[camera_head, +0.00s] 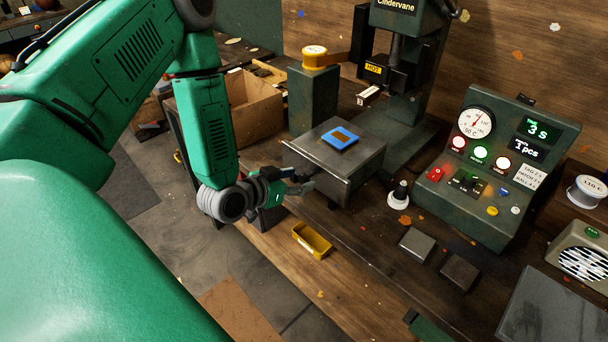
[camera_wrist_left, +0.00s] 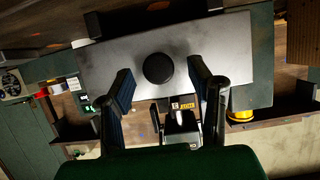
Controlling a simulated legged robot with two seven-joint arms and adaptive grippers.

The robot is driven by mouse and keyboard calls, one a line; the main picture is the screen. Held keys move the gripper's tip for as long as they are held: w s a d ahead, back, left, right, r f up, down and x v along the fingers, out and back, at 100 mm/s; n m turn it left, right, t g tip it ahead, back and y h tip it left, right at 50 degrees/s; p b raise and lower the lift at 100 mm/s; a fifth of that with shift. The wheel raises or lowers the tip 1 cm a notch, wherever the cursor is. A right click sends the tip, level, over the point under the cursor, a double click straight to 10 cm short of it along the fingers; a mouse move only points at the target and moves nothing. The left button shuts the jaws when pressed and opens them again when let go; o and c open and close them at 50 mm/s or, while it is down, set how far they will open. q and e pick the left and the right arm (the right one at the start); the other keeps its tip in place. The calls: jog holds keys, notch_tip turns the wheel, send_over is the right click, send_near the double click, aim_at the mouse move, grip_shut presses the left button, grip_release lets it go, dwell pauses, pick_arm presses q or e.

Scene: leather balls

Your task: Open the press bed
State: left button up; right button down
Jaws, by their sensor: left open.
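The press bed (camera_head: 335,158) is a grey metal slab with a blue pad (camera_head: 340,138) on top, below the head of the dark green press (camera_head: 400,75). In the left wrist view its plain front face (camera_wrist_left: 225,60) fills the upper middle, with a round black knob (camera_wrist_left: 158,68) on it. My left gripper (camera_head: 300,182) is at the bed's front left side, open and empty. In the wrist view its fingers (camera_wrist_left: 160,80) stand apart on either side of the knob; I cannot tell whether they touch it. My right gripper is not in view.
A control panel (camera_head: 485,190) with a gauge and lit buttons stands to the right. A yellow tray (camera_head: 312,240) lies on the bench edge below the gripper. A yellow-capped green post (camera_head: 313,95) and a cardboard box (camera_head: 253,105) stand left of the bed.

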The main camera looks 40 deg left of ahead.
pick_arm(q)
jog(key=v, duration=0.9)
jog(key=shift+s+a+f, duration=0.1)
jog(key=shift+f, duration=0.05)
jog(key=s+d+f+g+b, duration=0.2)
jog(key=d+f+g+b, duration=0.1)
jog(key=f, duration=0.5)
jog(key=s+d+f+g+b, duration=0.2)
jog(key=d+f+g+b, duration=0.1)
jog(key=f, duration=0.4)
jog(key=s+d+f+g+b, duration=0.2)
jog(key=s+f+g+b, duration=0.1)
jog(key=s+f, duration=0.3)
jog(key=s+d+f+g+y+b, duration=0.1)
jog(key=s+d+f+g+b, duration=0.1)
jog(key=s+f, duration=0.4)
jog(key=shift+s+d+g+b, duration=0.45)
jog(key=shift+d+g, duration=0.15)
jog(key=shift+g, duration=0.3)
jog(key=shift+a, duration=0.1)
jog(key=shift+w+d, duration=0.15)
jog(key=shift+d, duration=0.05)
